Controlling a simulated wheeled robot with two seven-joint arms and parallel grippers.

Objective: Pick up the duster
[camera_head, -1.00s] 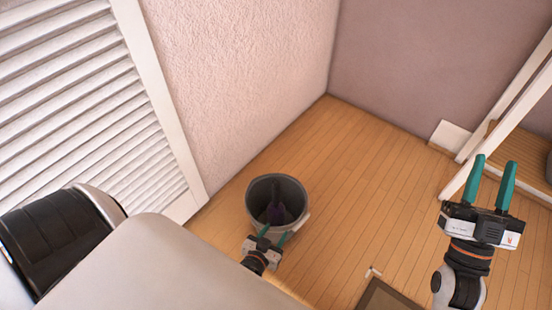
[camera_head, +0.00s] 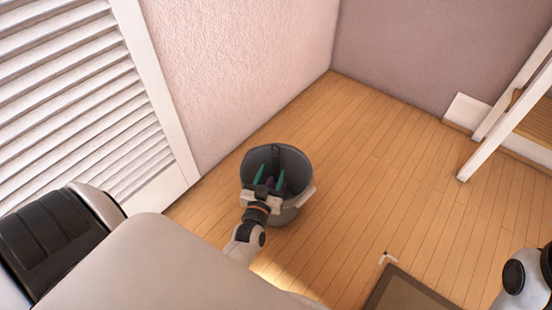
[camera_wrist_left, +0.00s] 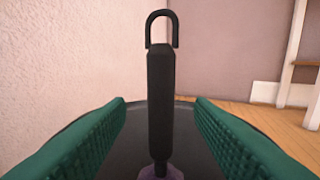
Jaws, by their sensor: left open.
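The duster (camera_wrist_left: 160,95) stands upright in the left wrist view, with a black handle, a loop at its top and a bit of purple at the bottom edge. In the head view its purple part (camera_head: 269,183) shows a little inside the dark grey bucket (camera_head: 303,170); the rest is hard to make out. My left gripper (camera_head: 269,176) is over the bucket with its teal fingers open. In the left wrist view the fingers stand on either side of the handle, apart from it. My right gripper is out of view.
The pink wall (camera_head: 240,70) and louvred white door (camera_head: 80,90) stand close to the bucket on the left. A dark flat panel (camera_head: 405,293) lies on the wooden floor at the lower right. White posts (camera_head: 500,130) stand at the far right. The floor between is clear.

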